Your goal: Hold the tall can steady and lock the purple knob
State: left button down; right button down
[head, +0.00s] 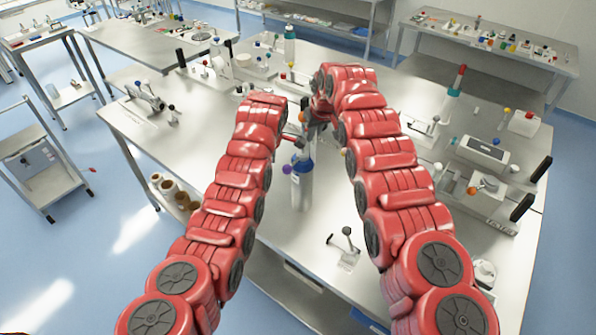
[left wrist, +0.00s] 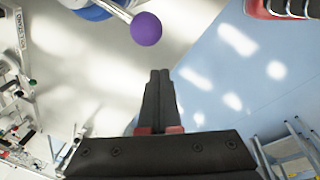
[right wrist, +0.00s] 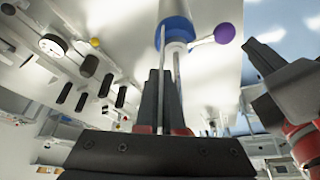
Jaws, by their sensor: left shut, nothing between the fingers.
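The tall can (head: 302,188) stands upright on the steel table, grey with a blue band near its top. The purple knob (head: 287,169) sticks out on a short lever from its upper left side. My left gripper (head: 297,140) is shut and empty. In the left wrist view the purple knob (left wrist: 146,29) shows beyond its fingertips (left wrist: 159,72), apart from them. My right gripper (head: 312,122) is above the can's top. In the right wrist view its fingers (right wrist: 163,75) are close together beside thin metal rods below the blue band (right wrist: 176,30); whether they grip anything is unclear.
A small lever clamp (head: 345,244) stands on the table right of the can. Fixtures with black handles (head: 490,185) stand at the right. The tabletop left of the can is mostly clear.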

pick_arm(q)
notch_tip(320, 180, down, 3)
jog(key=s+a+m+t+y, duration=0.1)
jog(key=s+m+y, duration=0.1)
jog(key=y, duration=0.2)
pick_arm(e)
jog(key=shift+f, duration=0.3)
jog(key=shift+s, duration=0.1)
pick_arm(q)
jog(key=m+t+y, duration=0.4)
jog(key=m+t, duration=0.2)
send_near(289, 172)
jog(key=s+a+f, duration=0.2)
jog(key=a+f, duration=0.1)
jog(key=f, duration=0.2)
jog(key=s+d+r+m+t, duration=0.3)
jog(key=s+d+t, duration=0.1)
jog(key=s+d, duration=0.1)
jog(key=shift+s+d+r, duration=0.4)
jog(key=shift+d, duration=0.35)
pick_arm(e)
jog(key=shift+r, duration=0.1)
pick_arm(q)
jog(key=x, duration=1.4)
jog(key=shift+w, duration=0.1)
jog(key=shift+a, duration=0.1)
